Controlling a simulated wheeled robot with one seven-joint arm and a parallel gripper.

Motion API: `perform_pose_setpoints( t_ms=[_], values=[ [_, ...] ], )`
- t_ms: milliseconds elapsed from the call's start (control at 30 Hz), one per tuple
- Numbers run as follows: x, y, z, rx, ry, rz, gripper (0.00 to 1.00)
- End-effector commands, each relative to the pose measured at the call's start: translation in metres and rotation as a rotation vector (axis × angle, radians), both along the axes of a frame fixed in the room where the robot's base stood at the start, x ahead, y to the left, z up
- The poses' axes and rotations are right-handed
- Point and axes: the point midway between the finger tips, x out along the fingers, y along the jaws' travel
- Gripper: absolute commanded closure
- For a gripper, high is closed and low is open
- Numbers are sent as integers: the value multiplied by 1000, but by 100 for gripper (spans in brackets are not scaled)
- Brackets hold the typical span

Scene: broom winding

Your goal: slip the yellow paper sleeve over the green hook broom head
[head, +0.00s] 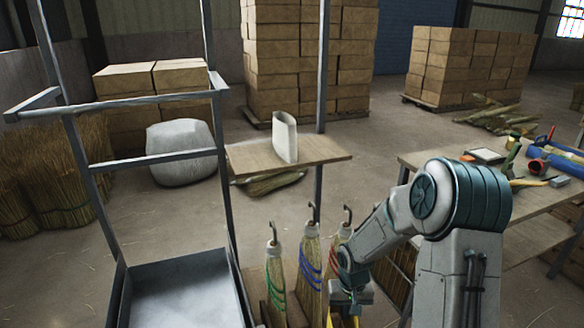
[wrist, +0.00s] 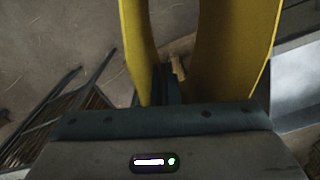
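The green-banded hook broom (head: 274,280) stands upright at the left of a row of three, with a dark hook on its pale top. My gripper's dark fingers (wrist: 168,84) look closed at the sleeve's near edge; the exact contact is partly hidden.
The blue-banded broom (head: 310,262) and red-banded broom (head: 335,255) stand between the green one and my arm. A pale sleeve (head: 285,138) stands on a wooden shelf (head: 325,150) behind. A metal frame (head: 165,280) is at left; a cluttered workbench (head: 430,160) is at right.

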Motion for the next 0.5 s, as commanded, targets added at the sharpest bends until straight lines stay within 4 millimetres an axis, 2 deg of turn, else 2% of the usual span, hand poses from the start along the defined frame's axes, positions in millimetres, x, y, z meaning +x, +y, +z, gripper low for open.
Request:
perform_pose_setpoints(
  t_ms=[333,433,500],
  values=[
    [0,0,-4,0,-1,-9,100],
    [-1,0,-19,0,1,-55,100],
    [-1,-1,-37,-1,2,-117,100]
  ],
)
